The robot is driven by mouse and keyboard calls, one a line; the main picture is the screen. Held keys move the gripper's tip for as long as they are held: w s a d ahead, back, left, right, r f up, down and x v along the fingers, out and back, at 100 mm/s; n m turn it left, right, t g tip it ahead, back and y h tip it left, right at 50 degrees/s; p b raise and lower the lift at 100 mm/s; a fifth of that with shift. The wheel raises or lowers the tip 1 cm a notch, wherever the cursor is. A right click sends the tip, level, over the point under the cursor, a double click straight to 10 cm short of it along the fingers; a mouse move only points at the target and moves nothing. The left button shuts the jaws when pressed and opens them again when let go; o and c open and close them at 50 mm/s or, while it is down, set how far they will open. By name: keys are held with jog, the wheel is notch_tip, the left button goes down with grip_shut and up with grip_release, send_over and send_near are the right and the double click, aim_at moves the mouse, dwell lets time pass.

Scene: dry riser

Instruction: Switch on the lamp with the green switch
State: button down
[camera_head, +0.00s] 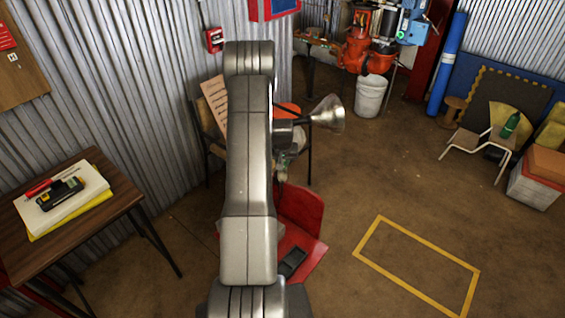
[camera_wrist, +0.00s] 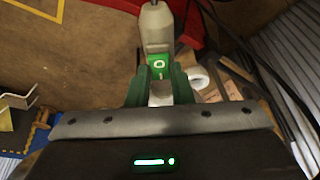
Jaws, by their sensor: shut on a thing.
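The green switch (camera_wrist: 158,67) is a rocker with white marks, set in a pale grey housing (camera_wrist: 155,28) in the wrist view. My gripper (camera_wrist: 160,92) has green fingers on either side of the lower end of this housing and is shut on it. The rocker shows just beyond the fingertips. A lamp with a silver cone shade (camera_head: 328,114) points right in the head view, beside my arm. In the head view my arm hides most of the gripper and the switch.
A red seat (camera_head: 302,215) stands behind my arm. A wooden table (camera_head: 115,205) with papers and a yellow-black device is at left. Dark cables (camera_wrist: 262,75) run at right in the wrist view, near a white roll (camera_wrist: 198,77). The floor around the yellow outline (camera_head: 375,262) is clear.

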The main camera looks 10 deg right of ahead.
jog(key=shift+w+d+g+b, duration=0.1)
jog(key=shift+w+g+b, duration=0.2)
jog(key=shift+g, duration=0.3)
jog(key=c, duration=1.3)
grip_release()
jog(key=shift+r, duration=0.1)
jog(key=v, duration=0.7)
jog(key=b+v, duration=0.1)
jog(key=v, duration=0.5)
jog(key=shift+d+r+b, duration=0.2)
jog(key=shift+r+b, duration=0.1)
jog(key=shift+r, duration=0.1)
jog(key=shift+f, duration=0.15)
